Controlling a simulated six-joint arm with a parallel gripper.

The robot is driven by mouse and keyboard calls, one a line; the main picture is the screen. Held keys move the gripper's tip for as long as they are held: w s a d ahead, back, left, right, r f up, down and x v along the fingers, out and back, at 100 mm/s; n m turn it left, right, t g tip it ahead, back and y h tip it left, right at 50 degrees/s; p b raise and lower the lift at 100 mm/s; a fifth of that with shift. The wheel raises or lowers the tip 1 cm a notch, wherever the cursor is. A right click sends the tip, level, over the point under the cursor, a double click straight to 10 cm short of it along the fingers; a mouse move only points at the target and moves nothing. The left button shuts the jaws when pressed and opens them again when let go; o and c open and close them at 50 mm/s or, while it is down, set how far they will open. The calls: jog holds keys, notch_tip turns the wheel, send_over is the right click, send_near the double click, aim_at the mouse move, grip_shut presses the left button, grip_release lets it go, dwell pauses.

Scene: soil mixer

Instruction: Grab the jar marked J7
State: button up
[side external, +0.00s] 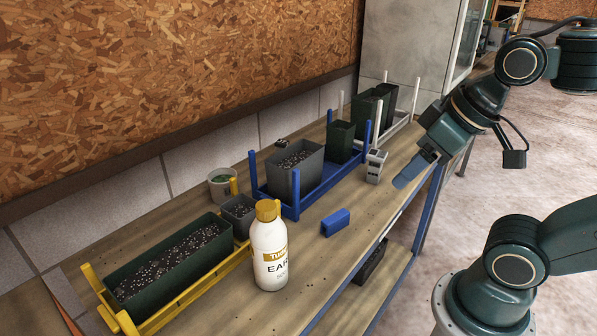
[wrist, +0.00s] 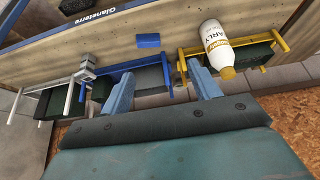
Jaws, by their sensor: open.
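No marking J7 is legible in either view. A white bottle (side external: 269,252) with a yellow cap and a label reading partly "EAR" stands upright on the bench; it also shows in the wrist view (wrist: 213,45). A small pale tub (side external: 222,188) with green contents stands behind it, by the wall. My gripper (side external: 415,170) is open and empty, above the bench's front edge at the right, apart from the bottle. In the wrist view its two blue fingers (wrist: 162,85) are spread.
A yellow rack (side external: 190,293) with soil-filled pots, a blue rack (side external: 325,182) and a white rack (side external: 400,122) line the bench's back. A blue block (side external: 335,222) and a small grey device (side external: 376,167) stand near the front. The front right bench strip is mostly clear.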

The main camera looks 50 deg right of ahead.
jog(key=w+d+r, duration=0.2)
jog(key=w, duration=0.6)
jog(key=w+d+r+n, duration=0.1)
jog(key=w+d, duration=0.2)
jog(key=w, duration=0.6)
jog(key=w+d+r, duration=0.2)
jog(key=w, duration=0.6)
jog(key=w+d+f+n+g+y, duration=0.1)
jog(key=w+d+f, duration=1.4)
jog(key=w+d, duration=0.2)
jog(key=shift+n, duration=0.4)
